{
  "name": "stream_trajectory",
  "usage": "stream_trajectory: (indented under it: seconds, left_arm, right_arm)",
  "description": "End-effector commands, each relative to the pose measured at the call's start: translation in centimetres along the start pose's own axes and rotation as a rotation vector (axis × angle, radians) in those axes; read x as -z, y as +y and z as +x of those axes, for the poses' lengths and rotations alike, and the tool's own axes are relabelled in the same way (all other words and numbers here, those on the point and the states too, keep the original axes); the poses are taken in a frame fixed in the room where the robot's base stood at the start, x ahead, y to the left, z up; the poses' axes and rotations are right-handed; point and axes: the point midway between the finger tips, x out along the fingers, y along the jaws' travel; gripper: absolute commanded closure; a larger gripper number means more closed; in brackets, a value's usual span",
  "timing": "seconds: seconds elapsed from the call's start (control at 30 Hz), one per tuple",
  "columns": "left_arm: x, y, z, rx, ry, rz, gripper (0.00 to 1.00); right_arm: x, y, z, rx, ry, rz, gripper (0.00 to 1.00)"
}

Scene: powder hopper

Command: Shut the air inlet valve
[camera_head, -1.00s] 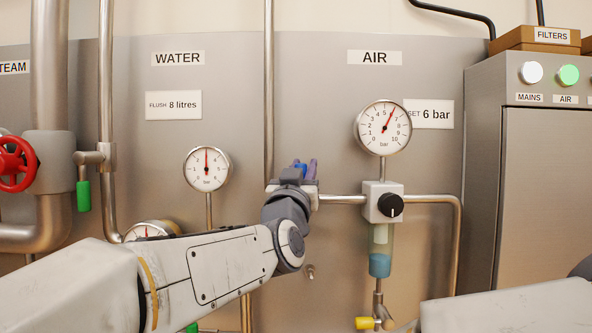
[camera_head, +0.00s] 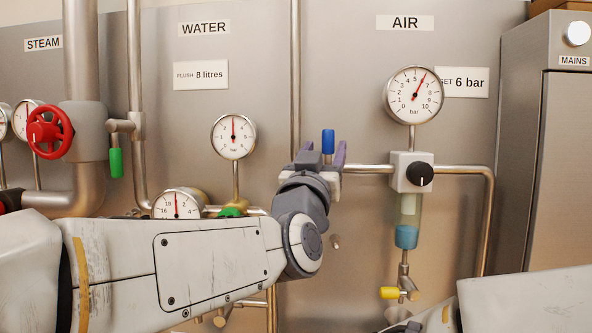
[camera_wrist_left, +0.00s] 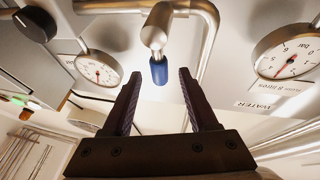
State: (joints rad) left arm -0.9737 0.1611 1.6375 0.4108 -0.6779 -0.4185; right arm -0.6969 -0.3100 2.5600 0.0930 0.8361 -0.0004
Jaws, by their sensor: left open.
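The air inlet valve shows by its blue handle (camera_head: 328,142), which stands upright above the left end of the horizontal air pipe (camera_head: 368,169). My left gripper (camera_head: 325,156) is open and empty in front of the valve. Its fingers lie on either side of the handle in the picture, and the handle's top rises above them. In the left wrist view the blue handle (camera_wrist_left: 159,72) lies between the two fingertips (camera_wrist_left: 159,78), with a gap to each, below a bright steel stem (camera_wrist_left: 154,30). My gripper hides the valve body in the head view.
The air regulator (camera_head: 405,172) with a black knob and the air gauge (camera_head: 414,94) are to the right. A yellow drain handle (camera_head: 390,293) is below. The water gauge (camera_head: 233,137) and red steam wheel (camera_head: 50,132) are to the left.

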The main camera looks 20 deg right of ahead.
Motion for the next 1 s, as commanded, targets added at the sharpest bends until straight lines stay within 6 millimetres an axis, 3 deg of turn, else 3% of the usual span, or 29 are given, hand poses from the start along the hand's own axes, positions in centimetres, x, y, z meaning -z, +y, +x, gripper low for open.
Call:
stream_trajectory:
  seconds: [0.1,0.23,0.77,0.87,1.0]
  left_arm:
    - [-0.1,0.0,-2.1,-0.001,0.001,-0.002,0.41]
    - [-0.1,0.0,-3.3,0.001,0.0,-0.002,0.41]
    - [-0.2,-0.2,-3.6,0.002,-0.006,0.001,0.41]
    - [-2.0,-1.5,-3.8,0.01,-0.055,0.017,0.41]
    - [-8.0,-6.5,-5.2,0.046,-0.231,0.056,0.41]
  right_arm:
    - [0.0,0.1,0.8,0.0,0.0,0.0,0.5]
    - [-0.1,0.1,1.1,0.0,0.0,0.0,0.5]
    - [-0.1,0.1,1.1,0.0,0.0,0.0,0.5]
    - [-0.1,0.1,1.1,0.0,0.0,0.0,0.5]
    - [-0.1,0.1,1.1,0.0,0.0,0.0,0.5]
